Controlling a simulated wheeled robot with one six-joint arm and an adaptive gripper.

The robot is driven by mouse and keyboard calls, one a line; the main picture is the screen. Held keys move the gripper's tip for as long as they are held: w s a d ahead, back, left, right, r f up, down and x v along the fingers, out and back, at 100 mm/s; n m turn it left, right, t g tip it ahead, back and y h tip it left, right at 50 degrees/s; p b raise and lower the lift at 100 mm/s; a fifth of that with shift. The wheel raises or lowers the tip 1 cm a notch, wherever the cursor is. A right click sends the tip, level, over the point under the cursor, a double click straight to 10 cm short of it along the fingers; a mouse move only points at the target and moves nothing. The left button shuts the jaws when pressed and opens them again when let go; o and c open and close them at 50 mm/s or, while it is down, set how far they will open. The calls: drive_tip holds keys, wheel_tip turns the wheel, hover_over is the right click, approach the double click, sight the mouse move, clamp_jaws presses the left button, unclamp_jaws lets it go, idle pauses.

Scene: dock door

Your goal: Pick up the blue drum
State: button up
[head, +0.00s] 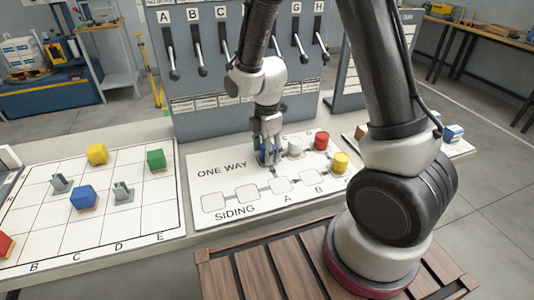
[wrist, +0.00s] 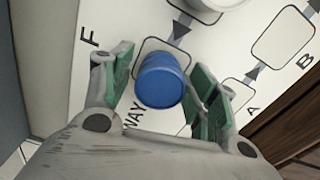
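The blue drum (wrist: 161,81) stands on the white board in the wrist view, between the two green-padded fingers of my gripper (wrist: 160,85). The fingers are spread, and a gap shows on each side of the drum at the pads. In the head view my gripper (head: 267,155) points down at the board just left of the white drum (head: 295,147). The blue drum is hidden there behind the fingers.
The "ONE WAY" board (head: 225,188) also bears a red drum (head: 321,140) and a yellow drum (head: 340,162). A lever panel (head: 235,110) rises behind. A grid board (head: 125,215) with colored cubes lies left.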

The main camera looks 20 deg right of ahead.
drive_tip(key=c, duration=0.8)
